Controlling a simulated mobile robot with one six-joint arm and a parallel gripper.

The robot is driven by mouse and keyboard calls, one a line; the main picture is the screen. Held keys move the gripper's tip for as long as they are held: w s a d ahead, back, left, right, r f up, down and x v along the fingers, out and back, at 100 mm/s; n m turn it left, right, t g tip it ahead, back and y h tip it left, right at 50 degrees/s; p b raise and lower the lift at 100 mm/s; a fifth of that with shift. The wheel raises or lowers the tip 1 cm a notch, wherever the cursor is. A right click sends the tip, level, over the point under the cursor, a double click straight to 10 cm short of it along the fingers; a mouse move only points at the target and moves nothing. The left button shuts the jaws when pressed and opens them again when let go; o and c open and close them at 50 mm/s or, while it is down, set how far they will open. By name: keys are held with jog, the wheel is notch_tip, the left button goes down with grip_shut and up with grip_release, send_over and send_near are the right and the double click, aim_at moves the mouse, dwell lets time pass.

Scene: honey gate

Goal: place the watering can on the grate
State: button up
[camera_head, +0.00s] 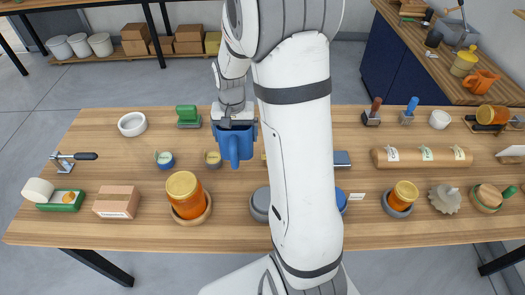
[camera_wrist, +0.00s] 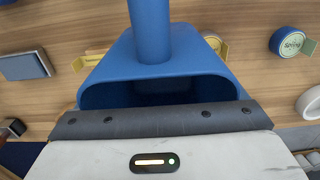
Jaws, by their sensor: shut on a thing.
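My gripper (camera_head: 234,123) hangs above the back left part of the long wooden table and is shut on a blue vessel (camera_head: 235,147). In the wrist view the blue vessel (camera_wrist: 160,68) shows a wide body with a dark hollow and a thick tube pointing away. It may be the watering can, but I cannot tell for sure. The fingertips and their grip are hidden. On the dark counter at the back right is a grey sink-like unit (camera_head: 459,36) with an upright tap-like piece. I cannot make out a grate there or elsewhere.
An amber jar (camera_head: 186,192) stands on the table, left of my arm. A green-handled block (camera_head: 188,115) and a white bowl (camera_head: 132,124) lie left of my gripper. A brown roll (camera_head: 422,157) and another amber jar (camera_head: 402,196) are on the right. My arm hides the table's middle.

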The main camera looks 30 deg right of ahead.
notch_tip(320, 180, down, 9)
jog(key=shift+f+p, duration=0.2)
jog(key=shift+p, duration=0.3)
jog(key=shift+s, duration=0.1)
jog(key=shift+f, duration=0.15)
jog(key=o, duration=0.8)
